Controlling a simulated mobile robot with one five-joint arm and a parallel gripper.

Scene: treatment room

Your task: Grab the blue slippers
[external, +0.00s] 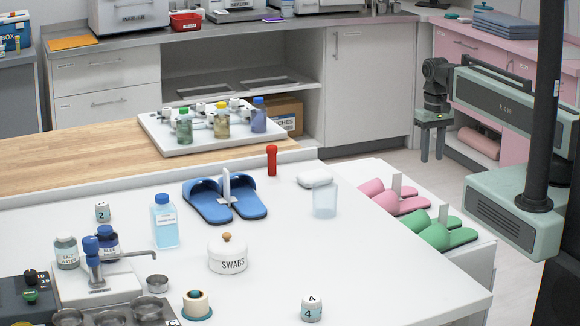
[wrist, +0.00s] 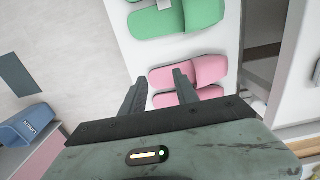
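The blue slippers (external: 208,204) lie side by side on the white table in the external view, with a white upright piece between them. They are not in the wrist view. My gripper (external: 432,159) points down at the right, well away from the blue slippers. Its two fingers are apart with nothing between them. In the wrist view my gripper (wrist: 159,79) shows over the pink slippers (wrist: 209,69), which lie beside the green slippers (wrist: 191,14).
Pink slippers (external: 383,193) and green slippers (external: 435,234) lie on a white surface right of the table.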

